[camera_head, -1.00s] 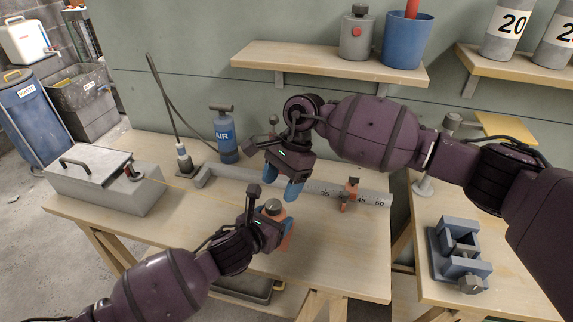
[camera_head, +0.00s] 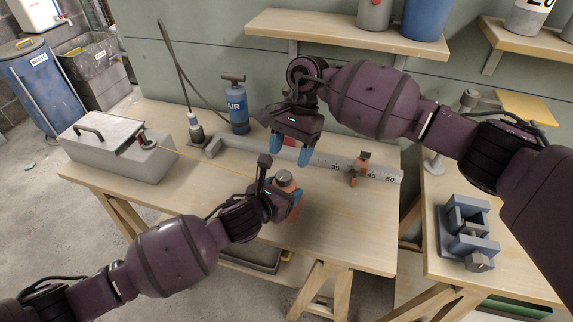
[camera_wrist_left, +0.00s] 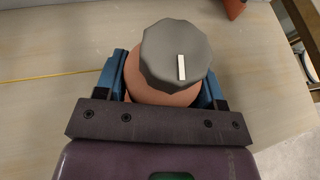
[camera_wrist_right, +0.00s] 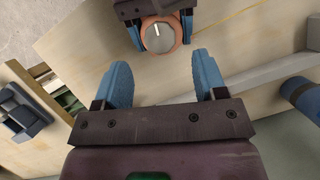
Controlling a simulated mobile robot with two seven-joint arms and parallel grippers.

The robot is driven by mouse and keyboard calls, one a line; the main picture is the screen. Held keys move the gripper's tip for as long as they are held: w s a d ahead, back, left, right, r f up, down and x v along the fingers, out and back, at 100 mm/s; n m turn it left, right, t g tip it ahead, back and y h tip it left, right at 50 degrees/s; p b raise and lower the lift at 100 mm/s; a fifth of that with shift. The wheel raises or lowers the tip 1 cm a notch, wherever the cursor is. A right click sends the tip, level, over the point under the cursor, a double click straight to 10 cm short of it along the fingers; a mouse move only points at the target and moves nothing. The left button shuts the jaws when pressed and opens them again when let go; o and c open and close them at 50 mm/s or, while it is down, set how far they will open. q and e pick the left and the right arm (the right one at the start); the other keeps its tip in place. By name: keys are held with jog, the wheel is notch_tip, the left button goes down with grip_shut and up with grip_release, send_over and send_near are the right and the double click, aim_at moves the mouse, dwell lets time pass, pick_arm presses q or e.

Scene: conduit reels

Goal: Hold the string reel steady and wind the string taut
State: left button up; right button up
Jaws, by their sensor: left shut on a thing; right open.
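The string reel, orange with a faceted grey knob bearing a white mark (camera_wrist_left: 172,55), stands upright on the workbench (camera_head: 225,205). The knob also shows in the head view (camera_head: 284,177) and in the right wrist view (camera_wrist_right: 160,38). My left gripper (camera_head: 284,200) is shut around the reel's orange body, a blue finger on each side. A thin yellow string (camera_wrist_left: 50,76) runs left from the reel across the bench in the left wrist view. My right gripper (camera_head: 291,152) is open and empty, close to the reel, its fingertips (camera_wrist_right: 160,65) apart from the knob.
A long grey ruler bar (camera_head: 330,162) lies behind, with an orange clamp (camera_head: 359,168) on it. A grey lidded box (camera_head: 120,150) and a blue air pump (camera_head: 237,108) stand left. A blue-grey vise (camera_head: 468,235) is on the right table. Bench front-left is clear.

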aim_at(284, 175)
notch_tip(284, 175, up, 7)
jog(key=w+m+t, duration=0.1)
jog(key=w+m, duration=0.1)
jog(key=m, duration=0.4)
jog(key=shift+w+d, duration=0.15)
jog(key=shift+m+t, duration=0.3)
jog(key=s+f+n, duration=0.1)
jog(key=f+n, duration=0.1)
jog(key=f, duration=0.2)
jog(key=s+a+f+n, duration=0.1)
jog(key=f, duration=0.3)
jog(key=s+f+n+g, duration=0.1)
jog(key=s+f+n, duration=0.1)
jog(key=f, duration=0.2)
jog(key=shift+a+n, duration=0.3)
dwell(0.5)
